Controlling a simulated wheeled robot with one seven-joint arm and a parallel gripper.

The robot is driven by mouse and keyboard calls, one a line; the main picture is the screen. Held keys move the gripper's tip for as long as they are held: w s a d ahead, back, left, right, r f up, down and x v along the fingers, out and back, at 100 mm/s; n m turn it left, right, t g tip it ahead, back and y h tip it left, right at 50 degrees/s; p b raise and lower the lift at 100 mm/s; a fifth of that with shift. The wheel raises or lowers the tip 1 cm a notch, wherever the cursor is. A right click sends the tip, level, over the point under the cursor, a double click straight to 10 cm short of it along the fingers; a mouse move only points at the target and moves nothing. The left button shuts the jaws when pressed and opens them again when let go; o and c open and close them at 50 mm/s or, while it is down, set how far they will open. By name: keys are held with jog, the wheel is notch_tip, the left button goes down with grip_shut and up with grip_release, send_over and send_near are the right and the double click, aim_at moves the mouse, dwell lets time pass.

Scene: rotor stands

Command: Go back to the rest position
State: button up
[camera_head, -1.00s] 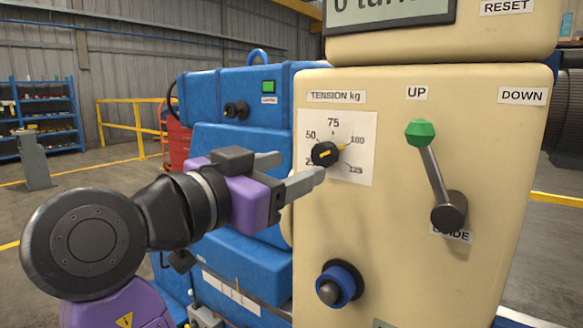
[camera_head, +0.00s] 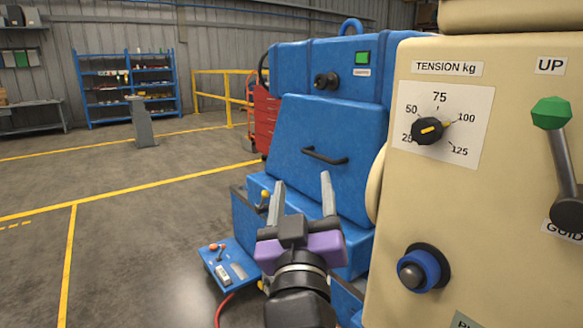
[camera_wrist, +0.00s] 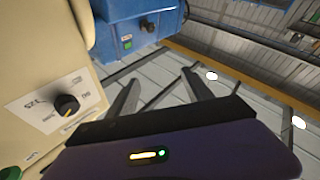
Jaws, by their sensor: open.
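My gripper (camera_head: 300,197) is open and empty, in front of the blue machine (camera_head: 325,150) in the head view. Its two grey fingers point up and away, and nothing is between them. It is to the left of the cream control panel (camera_head: 375,290) and apart from it. The black tension knob (camera_head: 428,130) with a yellow mark is on the panel, its pointer toward the 100 side. In the wrist view the open fingers (camera_wrist: 160,92) show against the wall and roof, and the knob (camera_wrist: 67,104) is at the left.
The panel also carries a green-tipped lever (camera_head: 551,113) and a blue-ringed button (camera_head: 420,269). A low blue pedal box (camera_head: 230,268) with a red hose is beside my arm. A red cabinet (camera_head: 264,118) and yellow railing (camera_head: 225,92) stand behind.

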jog(key=s+d+f+n+g+y, duration=0.1)
jog(key=s+d+f+n+y, duration=0.15)
jog(key=s+f, duration=0.6)
jog(key=s+d+f+n+g+y, duration=0.1)
jog(key=s+d+f+y, duration=0.4)
jog(key=f, duration=0.6)
jog(key=s+d+f+m+g+h, duration=0.2)
jog(key=s+d+f, duration=0.2)
jog(key=s, duration=0.6)
jog(key=s+d+f+m+g+h, duration=0.1)
jog(key=s+d+f+m+h, duration=0.2)
jog(key=s, duration=0.7)
jog(key=s+d+f+m+g+h, duration=0.15)
jog(key=s+d+f, duration=0.35)
jog(key=s, duration=0.5)
notch_tip(320, 180, up, 13)
jog(key=a+p, duration=0.1)
jog(key=p, duration=1.2)
jog(key=shift+w+a+r+p, duration=0.15)
jog(key=shift+p, duration=0.15)
jog(key=shift+g, duration=0.25)
